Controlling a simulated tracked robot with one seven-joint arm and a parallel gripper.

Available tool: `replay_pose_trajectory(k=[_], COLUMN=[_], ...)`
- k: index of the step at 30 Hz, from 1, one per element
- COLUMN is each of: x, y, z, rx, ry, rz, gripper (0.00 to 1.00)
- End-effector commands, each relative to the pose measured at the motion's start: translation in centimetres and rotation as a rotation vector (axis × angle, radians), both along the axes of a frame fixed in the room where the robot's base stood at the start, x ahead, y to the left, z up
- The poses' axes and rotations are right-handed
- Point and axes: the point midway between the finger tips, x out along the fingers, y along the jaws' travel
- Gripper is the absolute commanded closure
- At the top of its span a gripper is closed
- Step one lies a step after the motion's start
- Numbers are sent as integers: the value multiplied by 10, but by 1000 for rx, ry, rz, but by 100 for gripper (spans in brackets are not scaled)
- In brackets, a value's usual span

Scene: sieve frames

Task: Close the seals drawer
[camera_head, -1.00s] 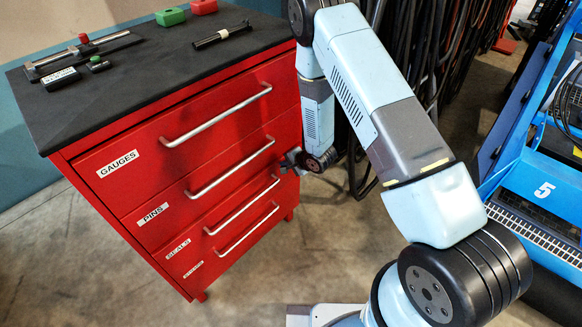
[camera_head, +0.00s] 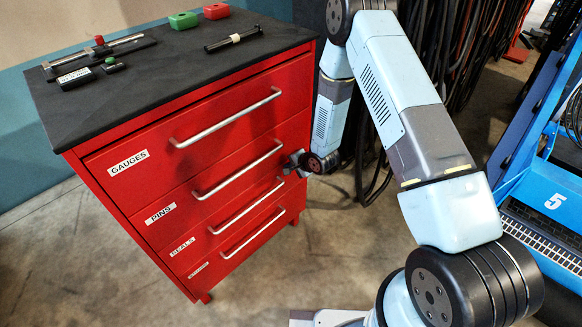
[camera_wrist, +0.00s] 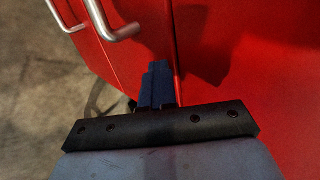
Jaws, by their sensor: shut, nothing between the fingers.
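The seals drawer (camera_head: 218,243) is the third one down in the red cabinet, with a white label at its left and a silver bar handle (camera_head: 245,207). Its front looks flush, or nearly so, with the fronts around it. My gripper (camera_head: 293,161) is at the right end of the drawer fronts, close to the right end of the seals handle, and hides part of that edge. In the wrist view my shut, empty fingers (camera_wrist: 158,85) point at the red front beside a vertical seam. I cannot tell whether they touch it.
The gauges drawer (camera_head: 210,138) and pins drawer (camera_head: 235,182) above look shut, as does the bottom drawer (camera_head: 225,262). Blocks and tools lie on the black top (camera_head: 150,75). Dark hanging cables (camera_head: 460,60) and a blue rack (camera_head: 550,190) stand right. Floor before the cabinet is clear.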

Motion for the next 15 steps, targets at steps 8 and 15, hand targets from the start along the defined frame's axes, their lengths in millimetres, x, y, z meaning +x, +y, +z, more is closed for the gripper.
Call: replay_pose_trajectory(k=[8, 15], x=[8, 7], y=[16, 16], z=[8, 9], rx=[25, 25], ry=[-23, -23], rz=[8, 11], gripper=[100, 100])
